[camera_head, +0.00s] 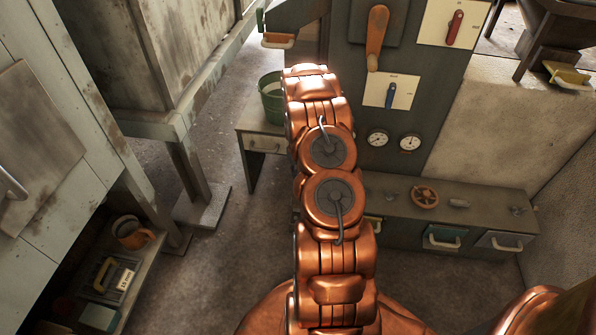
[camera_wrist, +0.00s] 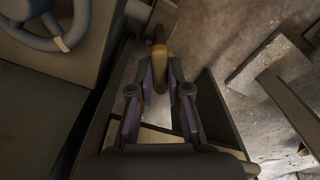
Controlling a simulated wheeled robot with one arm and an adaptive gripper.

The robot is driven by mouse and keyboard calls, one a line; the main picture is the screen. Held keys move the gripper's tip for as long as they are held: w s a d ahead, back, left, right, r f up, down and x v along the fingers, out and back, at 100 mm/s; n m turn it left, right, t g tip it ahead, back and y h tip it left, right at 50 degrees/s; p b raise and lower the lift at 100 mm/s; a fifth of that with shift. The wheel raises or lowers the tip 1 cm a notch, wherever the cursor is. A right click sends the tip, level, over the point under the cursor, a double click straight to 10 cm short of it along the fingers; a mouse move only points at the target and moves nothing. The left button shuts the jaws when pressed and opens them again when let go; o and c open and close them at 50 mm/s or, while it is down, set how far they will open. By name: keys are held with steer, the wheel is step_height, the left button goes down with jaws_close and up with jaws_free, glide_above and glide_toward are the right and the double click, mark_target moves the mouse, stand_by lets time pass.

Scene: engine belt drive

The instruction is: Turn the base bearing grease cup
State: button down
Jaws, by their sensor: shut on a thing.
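In the head view, my copper-coloured arm covers the middle, and neither my gripper nor the cup can be made out there.
In the wrist view, a grey handwheel (camera_wrist: 62,22) is at the upper left. The head view shows a low cabinet (camera_head: 385,212) with a red-brown handwheel (camera_head: 425,197), a panel with levers (camera_head: 377,38) and gauges, and a green bucket (camera_head: 271,105). Open floor lies left of my arm.

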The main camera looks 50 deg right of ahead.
steer(key=m+p, duration=0.2)
steer(key=m, duration=0.4)
steer(key=shift+s+m+p, duration=0.1)
steer(key=shift+m+p, duration=0.2)
steer(key=shift+p, duration=0.05)
steer(key=m+p, duration=0.3)
steer(key=m, duration=0.2)
steer(key=shift+s+r+p, duration=0.1)
steer(key=shift+r+p, duration=0.05)
steer(key=shift+p, duration=0.15)
steer(key=m+p, duration=0.2)
steer(key=m, duration=0.1)
steer(key=shift+r+p, duration=0.1)
steer(key=shift+p, duration=0.3)
steer(key=m+p, duration=0.4)
steer(key=p, duration=0.1)
steer(key=shift+d+m, duration=0.1)
steer(key=shift+m, duration=0.2)
steer(key=shift+f+m+p, duration=0.2)
steer(key=shift+m+p, duration=0.7)
steer(key=shift+m, duration=0.3)
steer(key=shift+f+m+p, duration=0.1)
steer(key=shift+m+p, duration=0.4)
steer(key=shift+m, duration=0.6)
steer(key=c, duration=1.1)
jaws_free()
